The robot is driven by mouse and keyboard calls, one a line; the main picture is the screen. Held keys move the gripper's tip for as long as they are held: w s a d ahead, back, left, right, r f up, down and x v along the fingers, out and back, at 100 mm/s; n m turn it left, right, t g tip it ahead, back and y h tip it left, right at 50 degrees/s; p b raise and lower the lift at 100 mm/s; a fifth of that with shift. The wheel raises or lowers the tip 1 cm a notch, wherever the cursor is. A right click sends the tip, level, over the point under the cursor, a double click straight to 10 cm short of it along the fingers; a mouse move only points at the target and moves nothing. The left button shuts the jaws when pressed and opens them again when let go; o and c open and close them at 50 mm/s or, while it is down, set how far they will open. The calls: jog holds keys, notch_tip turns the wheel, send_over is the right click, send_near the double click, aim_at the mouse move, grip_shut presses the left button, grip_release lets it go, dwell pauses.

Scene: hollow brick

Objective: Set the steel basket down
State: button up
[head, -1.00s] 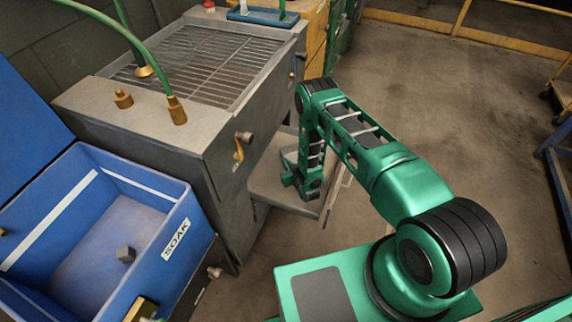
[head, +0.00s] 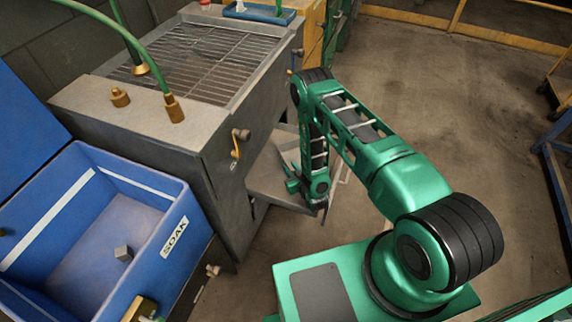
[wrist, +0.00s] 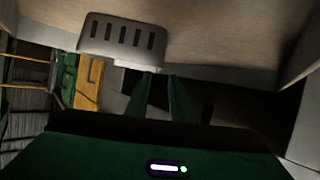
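The steel basket (wrist: 122,40) shows in the wrist view as a pale grey body with a row of dark upright slots. Its edge runs right to the tips of my gripper's green fingers (wrist: 160,85). The fingers are close together, with a narrow gap, and appear shut on the basket's edge. A broad pale surface lies behind the basket; I cannot tell whether they touch. In the head view my gripper (head: 320,205) is low beside the grey washing station (head: 190,150), over its low side shelf (head: 270,180). My arm hides the basket there.
Open floor (head: 440,120) lies to the right, bounded by yellow rails (head: 490,38).

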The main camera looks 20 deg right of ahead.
jog(key=shift+v, duration=1.95)
jog(key=w+d+r+m+g+h, duration=0.1)
jog(key=w+d+r+g, duration=0.1)
jog(key=w+d+r, duration=0.35)
jog(key=w+d+r+g+h, duration=0.1)
jog(key=w+d+r, duration=0.15)
jog(key=r, duration=0.65)
jog(key=s+d+r+m+g+h, duration=0.1)
jog(key=s+d+r+g, duration=0.1)
jog(key=s+d+r, duration=0.5)
jog(key=s+d+r+m+g+h, duration=0.15)
jog(key=d+r, duration=0.25)
jog(key=r, duration=0.7)
jog(key=s+r+m+g+y, duration=0.1)
jog(key=s+r, duration=0.5)
jog(key=s, duration=0.6)
jog(key=s+r+m+g+y, duration=0.1)
jog(key=s+r, duration=0.5)
jog(key=s, duration=0.7)
jog(key=s+r+m+g+y, duration=0.1)
jog(key=s+r+m+g, duration=0.2)
jog(key=s, duration=0.9)
notch_tip(320, 180, up, 4)
jog(key=shift+s+a+r+g, duration=0.1)
jog(key=shift+s+a+g, duration=0.15)
jog(key=shift+g, duration=0.7)
